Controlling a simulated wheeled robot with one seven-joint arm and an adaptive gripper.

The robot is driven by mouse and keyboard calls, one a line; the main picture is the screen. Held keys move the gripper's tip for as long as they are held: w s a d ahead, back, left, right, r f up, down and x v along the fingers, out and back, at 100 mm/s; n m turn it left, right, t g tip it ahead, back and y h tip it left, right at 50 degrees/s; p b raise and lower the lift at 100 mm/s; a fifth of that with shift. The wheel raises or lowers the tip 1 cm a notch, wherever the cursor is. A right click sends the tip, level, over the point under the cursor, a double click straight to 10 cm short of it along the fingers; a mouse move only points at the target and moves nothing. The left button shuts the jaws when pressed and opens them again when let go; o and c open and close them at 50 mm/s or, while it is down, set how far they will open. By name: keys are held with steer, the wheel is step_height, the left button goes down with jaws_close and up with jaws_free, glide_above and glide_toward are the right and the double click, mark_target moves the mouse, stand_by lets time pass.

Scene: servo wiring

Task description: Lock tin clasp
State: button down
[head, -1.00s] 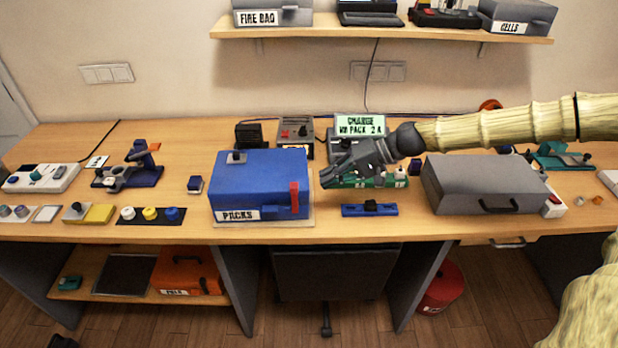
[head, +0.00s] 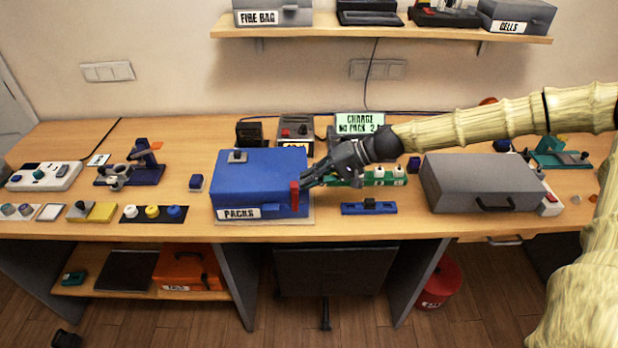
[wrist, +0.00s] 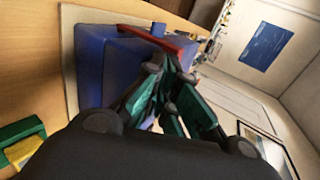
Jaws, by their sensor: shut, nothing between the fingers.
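The blue tin (head: 258,177) labelled PACKS stands on the bench with its lid down. Its red clasp (head: 294,196) stands upright at the tin's front right corner. My gripper (head: 308,182) is shut and empty, its fingertips beside the tin's right side close to the clasp. In the wrist view the clasp (wrist: 152,38) runs as a red bar past the fingertips, over the blue tin (wrist: 92,70). Whether the fingertips touch the clasp cannot be told.
A grey case (head: 480,182) stands right of my gripper. A blue holder with a dark knob (head: 369,208) lies in front, and a green board (head: 378,178) lies behind it. A charger display (head: 359,122) stands at the back.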

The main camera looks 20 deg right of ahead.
steer(key=shift+a, duration=0.1)
steer(key=shift+w+a+f+b, duration=0.1)
steer(key=shift+w+a+b, duration=0.05)
steer(key=shift+a+b, duration=0.35)
steer(key=shift+w+a+f+b, duration=0.1)
steer(key=shift+a+b, duration=0.3)
steer(key=shift+a, duration=0.1)
steer(key=shift+a+r, duration=0.2)
steer(key=shift+a, duration=0.05)
steer(key=shift+d, duration=0.1)
steer(key=d+f+b+v, duration=0.1)
steer(key=b+v, duration=0.1)
steer(key=v, duration=1.1)
steer(key=shift+d+f, duration=0.15)
steer(key=shift+f, duration=0.1)
